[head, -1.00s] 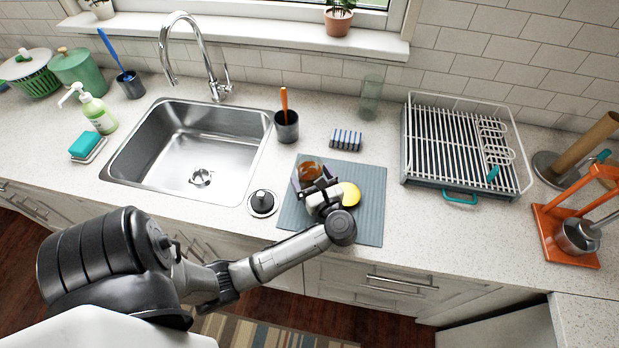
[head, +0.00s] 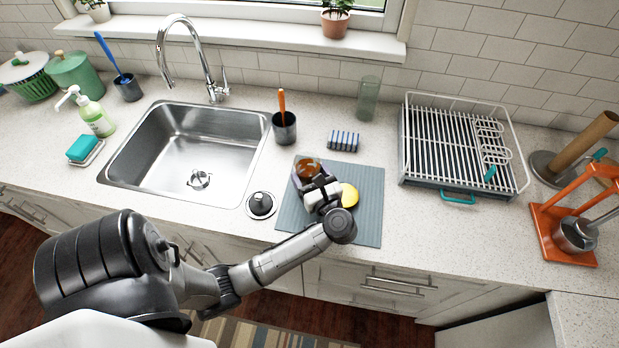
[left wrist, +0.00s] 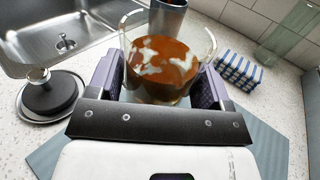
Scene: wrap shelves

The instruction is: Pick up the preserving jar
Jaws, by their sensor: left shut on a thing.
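The preserving jar (left wrist: 168,65) is clear glass with orange-brown and whitish contents, seen between my fingers in the left wrist view. In the head view the jar (head: 307,169) shows only partly, over the grey-blue mat (head: 368,205), with my gripper in front of it. My left gripper (head: 309,178) is shut on the jar, one purple-grey finger at each side; it also shows in the left wrist view (left wrist: 160,84). The jar's base is hidden, so I cannot tell whether it touches the mat. My right gripper is not in view.
A yellow round thing (head: 349,195) lies on the mat beside my gripper. A dark cup with an orange handle (head: 285,128), a blue-striped block (head: 343,141) and a glass (head: 367,99) stand behind. The sink (head: 185,150) is left, a dish rack (head: 455,150) right.

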